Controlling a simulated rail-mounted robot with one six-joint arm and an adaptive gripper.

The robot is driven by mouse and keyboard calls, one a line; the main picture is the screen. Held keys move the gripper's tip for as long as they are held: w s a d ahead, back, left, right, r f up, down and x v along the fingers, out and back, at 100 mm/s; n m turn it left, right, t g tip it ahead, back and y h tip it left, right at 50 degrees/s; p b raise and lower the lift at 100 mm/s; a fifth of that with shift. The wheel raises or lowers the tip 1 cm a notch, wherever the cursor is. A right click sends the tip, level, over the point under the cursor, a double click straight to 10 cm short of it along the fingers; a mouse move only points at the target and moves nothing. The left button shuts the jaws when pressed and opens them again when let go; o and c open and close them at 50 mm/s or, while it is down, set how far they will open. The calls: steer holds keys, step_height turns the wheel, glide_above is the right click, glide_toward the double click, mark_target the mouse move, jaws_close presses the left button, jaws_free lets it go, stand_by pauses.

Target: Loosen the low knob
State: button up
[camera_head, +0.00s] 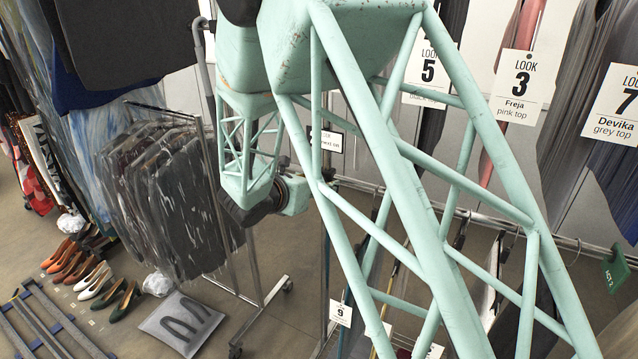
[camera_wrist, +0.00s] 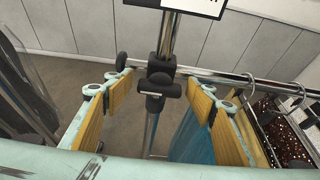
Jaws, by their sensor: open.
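In the wrist view, a black clamp joint (camera_wrist: 161,72) sits on a chrome upright post (camera_wrist: 170,35) where a horizontal rail meets it. A dark rounded knob (camera_wrist: 121,61) sticks out to the left of the joint. A second black piece (camera_wrist: 154,103) shows just below the joint, facing me; I cannot tell which is the low knob. My gripper (camera_wrist: 163,92) is open, its yellow-padded fingers on either side of the post, and nothing is held. The head view does not clearly show my fingers or the joint, as my arm covers the middle.
A chrome rail (camera_wrist: 245,79) with hangers runs right of the post. Blue cloth (camera_wrist: 190,137) hangs beside the right finger. Labelled clothes (camera_head: 518,85) hang right.

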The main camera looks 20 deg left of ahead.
steer(key=v, duration=1.2)
steer(key=shift+w, duration=0.1)
stand_by(0.4)
